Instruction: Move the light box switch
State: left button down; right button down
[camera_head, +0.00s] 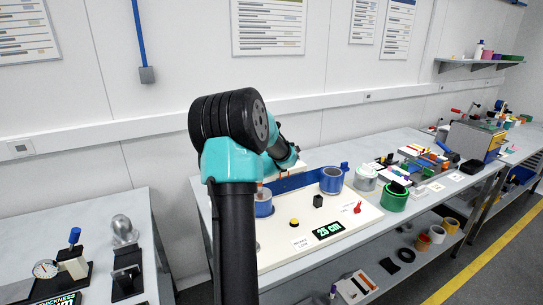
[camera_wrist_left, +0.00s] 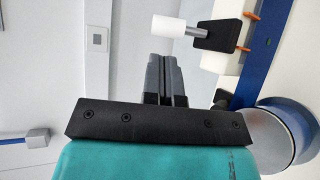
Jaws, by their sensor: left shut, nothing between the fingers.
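In the left wrist view, a lever with a white cylindrical tip (camera_wrist_left: 168,26) and a grey shaft comes out of a black block (camera_wrist_left: 218,36) on a white body; it may be the light box switch. My left gripper (camera_wrist_left: 164,58) is shut and empty, its fingertips just below the white tip in the picture. A small gap shows between them, though contact is hard to judge. In the head view my left arm hides the gripper and this lever. My right gripper is in neither view.
In the head view a pale panel (camera_head: 277,255) carries a green-lit display (camera_head: 327,230), a yellow button (camera_head: 294,222), a black block (camera_head: 318,201) and a red lever (camera_head: 357,208). Blue (camera_head: 331,180) and green (camera_head: 394,197) rolls stand nearby. A gauge (camera_head: 45,269) stands on the left table.

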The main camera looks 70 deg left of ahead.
pick_arm(q)
jog(key=v, duration=0.8)
jog(key=shift+r, duration=0.35)
jog(key=shift+s, duration=0.1)
